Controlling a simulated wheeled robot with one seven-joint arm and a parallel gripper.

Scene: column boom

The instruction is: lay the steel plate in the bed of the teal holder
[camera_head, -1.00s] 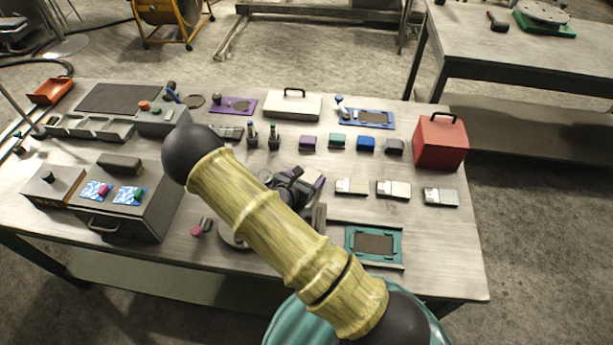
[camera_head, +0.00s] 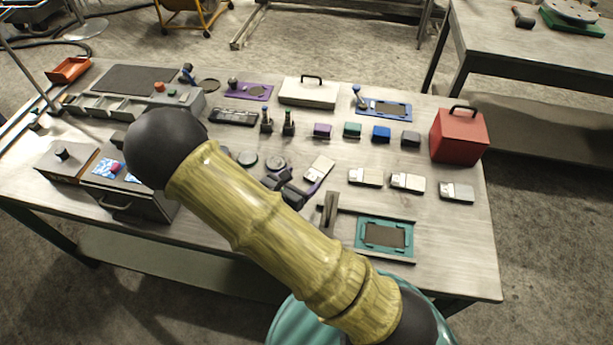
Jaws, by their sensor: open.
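The teal holder (camera_head: 362,233) lies flat near the front edge of the table, right of my arm, with a dark, empty-looking bed. Three pale grey plate-like blocks lie in a row behind it: a left one (camera_head: 365,177), a middle one (camera_head: 408,182) and a right one (camera_head: 456,191). A similar pale piece (camera_head: 319,168) with a purple edge lies left of them. I cannot tell which is the steel plate. My gripper (camera_head: 284,186) is open, left of the teal holder and beside the purple-edged piece. My forearm partly hides it.
Small purple, green, blue and dark blocks stand behind the row. A red box (camera_head: 459,135) stands at the right edge, and a pale case (camera_head: 308,92) at the back. A dark upright post (camera_head: 329,212) stands just left of the teal holder. Drawer units fill the left.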

